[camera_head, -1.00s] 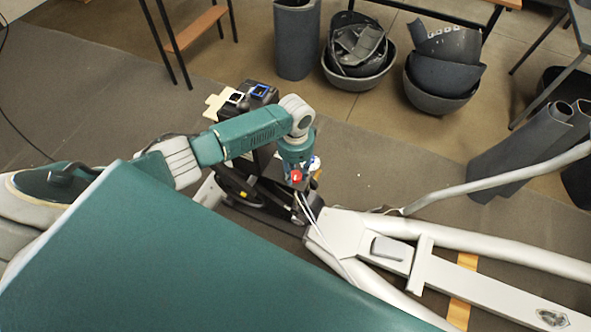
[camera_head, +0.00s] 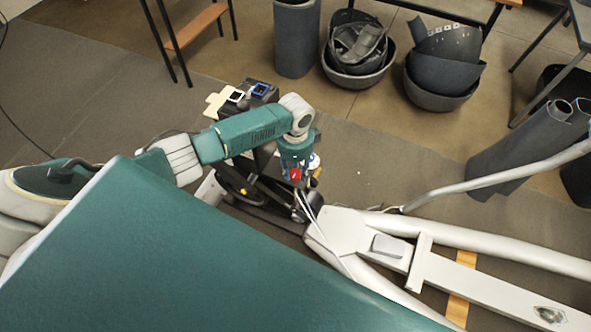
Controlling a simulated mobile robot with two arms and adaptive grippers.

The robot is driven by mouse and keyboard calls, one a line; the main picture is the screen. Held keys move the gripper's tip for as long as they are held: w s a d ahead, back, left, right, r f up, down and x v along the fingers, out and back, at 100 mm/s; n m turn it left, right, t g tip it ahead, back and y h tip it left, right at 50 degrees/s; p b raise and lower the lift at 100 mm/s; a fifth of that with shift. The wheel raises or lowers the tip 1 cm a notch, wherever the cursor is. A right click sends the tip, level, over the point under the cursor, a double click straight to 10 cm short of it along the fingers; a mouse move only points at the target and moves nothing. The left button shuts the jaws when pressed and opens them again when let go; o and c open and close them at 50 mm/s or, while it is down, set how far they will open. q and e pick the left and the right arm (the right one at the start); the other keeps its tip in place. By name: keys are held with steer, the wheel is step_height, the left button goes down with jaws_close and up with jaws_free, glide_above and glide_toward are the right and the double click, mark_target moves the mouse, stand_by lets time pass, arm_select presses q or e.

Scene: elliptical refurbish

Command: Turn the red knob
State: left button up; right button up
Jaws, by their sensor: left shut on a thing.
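The red knob (camera_head: 295,174) is a small red spot at the end of my left arm, on the dark front part of the elliptical machine. My left gripper (camera_head: 295,172) is at the knob and is shut on it, with the wrist coming down from above. The fingers are small and partly hidden by the wrist, so the exact grip is hard to see. The elliptical's black console column (camera_head: 262,160) stands just behind and left of the gripper. My right gripper is not in view.
The elliptical's pale frame (camera_head: 350,235) and curved handle bar (camera_head: 490,183) stretch right. Nested dark bins (camera_head: 357,55) and stacked tubs (camera_head: 440,75) stand at the back. Dark cylinders (camera_head: 525,150) lean at the right. Bare floor lies between. My green body fills the lower left.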

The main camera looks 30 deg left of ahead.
mark_target(296, 173)
arm_select(q)
steer(key=o, duration=1.1)
steer(key=shift+o, duration=0.2)
step_height(296, 173, up, 12)
